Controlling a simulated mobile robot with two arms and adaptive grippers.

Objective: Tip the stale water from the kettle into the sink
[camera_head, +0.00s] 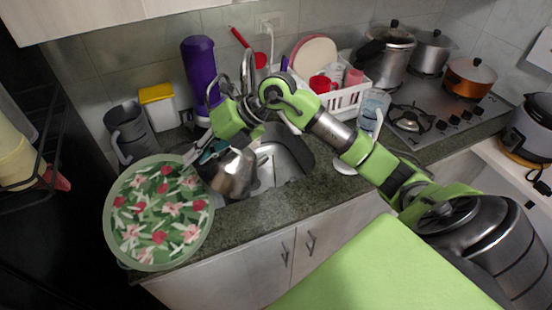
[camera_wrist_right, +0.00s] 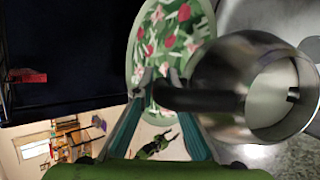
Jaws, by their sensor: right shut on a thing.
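The metal kettle (camera_head: 232,174) is at the left side of the sink (camera_head: 292,158), in front of the faucet, and looks tilted. It hides part of the basin. My right gripper (camera_head: 196,158) is shut on the kettle's dark handle. In the right wrist view, the gripper (camera_wrist_right: 160,82) has the handle (camera_wrist_right: 195,99) between its fingers, and the round kettle body (camera_wrist_right: 225,70) shows at right with its open mouth. I cannot make out water in it or a stream from it. My left gripper is out of view.
A green floral tray (camera_head: 113,225) is close to the kettle's left. A grey pitcher (camera_head: 130,132), a purple bottle (camera_head: 200,70) and a yellow-lidded container (camera_head: 160,112) stand behind.

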